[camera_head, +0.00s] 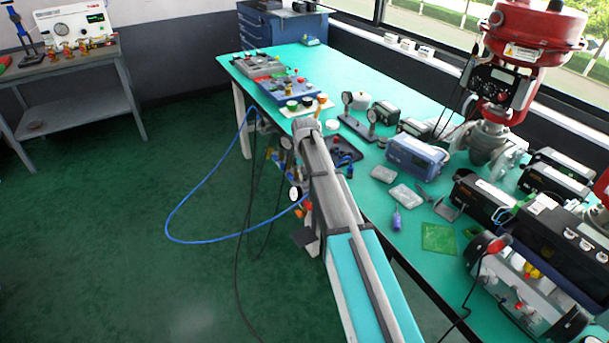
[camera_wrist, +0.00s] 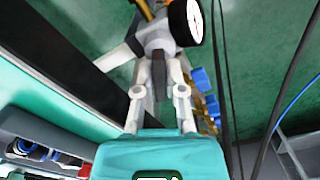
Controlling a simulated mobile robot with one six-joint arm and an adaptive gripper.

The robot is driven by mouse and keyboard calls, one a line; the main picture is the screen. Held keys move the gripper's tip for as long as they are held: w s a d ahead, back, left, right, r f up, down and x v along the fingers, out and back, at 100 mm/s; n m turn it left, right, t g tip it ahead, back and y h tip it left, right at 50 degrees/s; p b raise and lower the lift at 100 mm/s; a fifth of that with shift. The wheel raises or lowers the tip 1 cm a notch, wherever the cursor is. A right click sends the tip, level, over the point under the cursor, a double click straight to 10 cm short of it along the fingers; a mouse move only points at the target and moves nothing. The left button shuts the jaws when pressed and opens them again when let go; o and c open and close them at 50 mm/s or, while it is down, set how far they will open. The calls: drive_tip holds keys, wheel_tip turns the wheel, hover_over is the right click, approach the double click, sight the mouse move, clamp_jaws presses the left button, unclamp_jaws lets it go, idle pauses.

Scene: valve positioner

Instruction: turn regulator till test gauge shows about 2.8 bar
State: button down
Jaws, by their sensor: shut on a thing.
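In the wrist view my gripper (camera_wrist: 159,68) has its two fingers on either side of a dark upright piece that looks like the knob of the regulator (camera_wrist: 155,38). It is shut on it. The silver regulator body is just past the fingertips. A white-faced gauge (camera_wrist: 187,22) sits beside it at upper right, seen at a slant, so its reading cannot be told. In the head view a small white gauge (camera_head: 295,194) shows below the table edge, left of my arm; its needle is too small to read. My arm hides the gripper and the regulator there.
The green-topped table (camera_head: 345,72) carries two gauges on a stand, a blue instrument (camera_head: 416,158) and a red-topped valve (camera_head: 535,28). A blue hose (camera_head: 205,185) and dark cables hang left of my arm. The floor at left is clear.

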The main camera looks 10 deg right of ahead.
drive_tip(key=c, duration=0.7)
unclamp_jaws()
drive_tip(key=shift+n, duration=0.4)
drive_tip(key=shift+n, duration=0.4)
drive_tip(key=shift+r+p, duration=0.35)
wheel_tip(320, 180, up, 13)
drive_tip(key=p, duration=1.3)
drive_tip(key=shift+s+f+b, duration=4.45)
drive_tip(key=shift+f+b, duration=0.35)
drive_tip(key=shift+s+f+b, duration=4.5)
drive_tip(key=shift+f+b, duration=0.25)
drive_tip(key=shift+s+f+b, duration=4.45)
drive_tip(key=shift+f+b, duration=0.35)
